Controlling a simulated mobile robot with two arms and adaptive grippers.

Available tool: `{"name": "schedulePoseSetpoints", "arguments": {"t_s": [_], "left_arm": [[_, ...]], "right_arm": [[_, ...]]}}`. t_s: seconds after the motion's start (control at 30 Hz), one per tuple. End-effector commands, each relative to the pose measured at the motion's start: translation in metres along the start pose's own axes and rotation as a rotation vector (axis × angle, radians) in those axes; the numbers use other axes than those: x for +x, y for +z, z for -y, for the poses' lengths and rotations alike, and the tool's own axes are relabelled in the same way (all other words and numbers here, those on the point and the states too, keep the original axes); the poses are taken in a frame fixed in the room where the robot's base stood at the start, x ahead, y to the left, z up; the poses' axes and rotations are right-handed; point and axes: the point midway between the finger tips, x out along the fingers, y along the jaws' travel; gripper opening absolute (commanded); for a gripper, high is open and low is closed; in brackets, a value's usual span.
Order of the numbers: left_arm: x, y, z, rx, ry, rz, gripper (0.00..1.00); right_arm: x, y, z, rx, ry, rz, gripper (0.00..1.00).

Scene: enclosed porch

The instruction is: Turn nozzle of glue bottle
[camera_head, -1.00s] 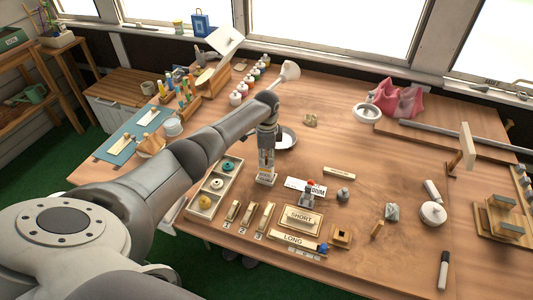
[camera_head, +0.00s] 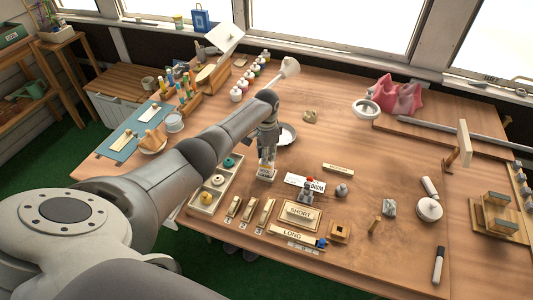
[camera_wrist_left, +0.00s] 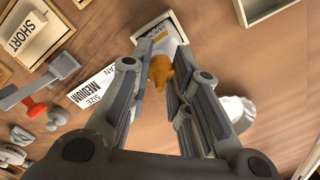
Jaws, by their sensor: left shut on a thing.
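The glue bottle (camera_head: 266,175) stands on the table below my left gripper (camera_head: 267,160), mostly hidden by the fingers in the head view. In the left wrist view, its orange nozzle (camera_wrist_left: 161,71) sits between the two fingers of my left gripper (camera_wrist_left: 160,62). The bottle's white body with a dark label (camera_wrist_left: 162,32) shows beyond the nozzle. The left gripper is shut on the nozzle, pointing down. My right gripper is in neither view.
A divided tray (camera_head: 213,186) stands left of the bottle. A MEDIUM card (camera_head: 300,181), a SHORT block (camera_head: 299,214) and a LONG block (camera_head: 292,237) lie to its right and front. A round dish (camera_head: 288,134) stands behind it.

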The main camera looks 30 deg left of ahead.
Motion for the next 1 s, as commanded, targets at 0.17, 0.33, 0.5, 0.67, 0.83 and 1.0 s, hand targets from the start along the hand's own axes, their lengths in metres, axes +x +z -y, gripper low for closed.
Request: {"name": "schedulePoseSetpoints", "arguments": {"t_s": [0.17, 0.33, 0.5, 0.67, 0.83, 1.0], "left_arm": [[0.0, -0.0003, -0.0001, -0.001, 0.0, -0.001, 0.0], [0.0, -0.0003, -0.0001, 0.0, 0.0, -0.001, 0.0], [-0.0001, -0.0003, -0.0001, 0.0, 0.0, -0.001, 0.35], [-0.0001, -0.0002, -0.0001, 0.0, 0.0, 0.0, 0.42], [-0.0002, -0.0002, 0.0, 0.0, 0.0, -0.001, 0.42], [-0.0075, -0.0008, 0.0006, 0.001, -0.001, -0.003, 0.42]], "right_arm": [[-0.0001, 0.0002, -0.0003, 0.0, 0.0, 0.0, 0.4], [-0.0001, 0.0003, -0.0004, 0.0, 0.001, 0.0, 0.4], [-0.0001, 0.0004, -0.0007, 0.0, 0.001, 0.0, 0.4], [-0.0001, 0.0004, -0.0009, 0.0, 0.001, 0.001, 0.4], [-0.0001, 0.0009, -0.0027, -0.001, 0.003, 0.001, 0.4], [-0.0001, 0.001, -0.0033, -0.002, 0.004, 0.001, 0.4]]}}
